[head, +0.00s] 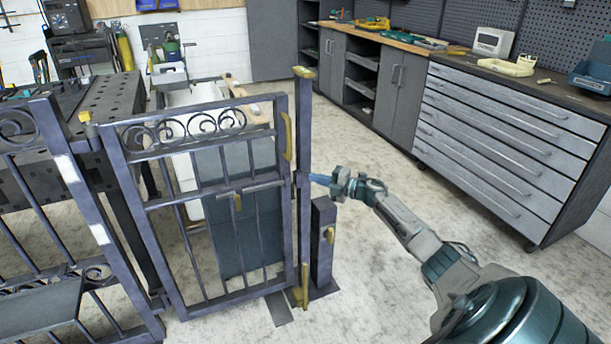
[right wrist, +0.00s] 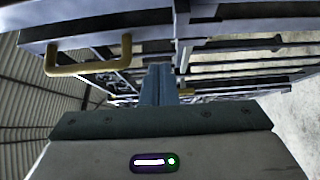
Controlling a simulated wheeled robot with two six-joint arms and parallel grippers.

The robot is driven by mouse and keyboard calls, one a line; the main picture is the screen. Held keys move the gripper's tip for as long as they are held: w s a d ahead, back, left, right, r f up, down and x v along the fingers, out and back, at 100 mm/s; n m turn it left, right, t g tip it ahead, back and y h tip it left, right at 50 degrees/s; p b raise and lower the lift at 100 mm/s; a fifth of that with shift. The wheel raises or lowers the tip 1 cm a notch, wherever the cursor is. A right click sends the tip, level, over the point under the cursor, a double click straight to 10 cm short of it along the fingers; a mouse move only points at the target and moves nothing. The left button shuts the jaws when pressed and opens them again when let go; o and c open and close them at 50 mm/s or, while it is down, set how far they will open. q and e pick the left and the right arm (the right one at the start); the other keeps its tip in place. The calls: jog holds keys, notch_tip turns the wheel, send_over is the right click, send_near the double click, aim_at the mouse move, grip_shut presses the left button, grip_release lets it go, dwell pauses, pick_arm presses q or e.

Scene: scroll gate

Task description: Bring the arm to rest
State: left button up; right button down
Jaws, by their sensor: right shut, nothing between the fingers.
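My right gripper (head: 319,179) is shut and empty, its blue fingertips just right of the tall gate post. In the right wrist view its shut fingers (right wrist: 158,86) point at the gate's bars. The dark metal scroll gate (head: 213,205) stands upright left of the gripper, its right edge close to the post (head: 304,210). A brass pull handle (head: 288,137) is on the gate's right edge; a brass handle (right wrist: 88,66) also shows left of the fingers in the wrist view. I cannot tell whether the fingertips touch the post. My left gripper is out of view.
A short dark post (head: 322,243) with a brass fitting stands below the gripper. A fence panel (head: 62,215) and a perforated metal table (head: 118,102) are at the left. A grey drawer cabinet (head: 500,145) stands at the right. The floor (head: 375,215) between is clear.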

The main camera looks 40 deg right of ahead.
jog(key=shift+v, duration=2.15)
jog(key=shift+r, duration=0.25)
